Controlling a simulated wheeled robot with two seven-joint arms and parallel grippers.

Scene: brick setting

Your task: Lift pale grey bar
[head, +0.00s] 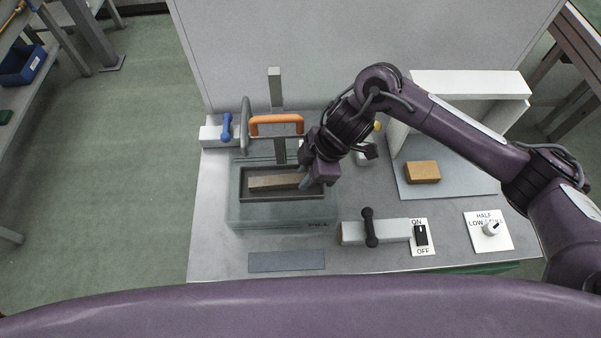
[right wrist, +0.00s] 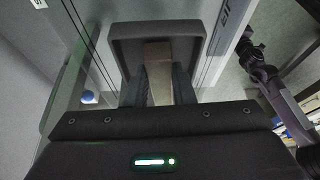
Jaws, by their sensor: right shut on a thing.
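The bar (head: 275,182), pale grey-brown, lies lengthwise in a dark rectangular tray (head: 243,193) set in the grey machine block on the bench. My right gripper (head: 308,181) is at the bar's right end and shut on it. In the right wrist view the bar (right wrist: 157,70) shows between the two dark fingers (right wrist: 158,85), with the tray (right wrist: 118,45) walls around it. I cannot tell whether the bar is clear of the tray floor. My left gripper is not in view.
An orange handle (head: 276,119) and an upright grey post (head: 274,88) stand just behind the tray. A tan block (head: 422,172) lies on a grey mat at the right, by a white shelf (head: 470,83). A black-handled lever (head: 370,228) and switches sit at the front right.

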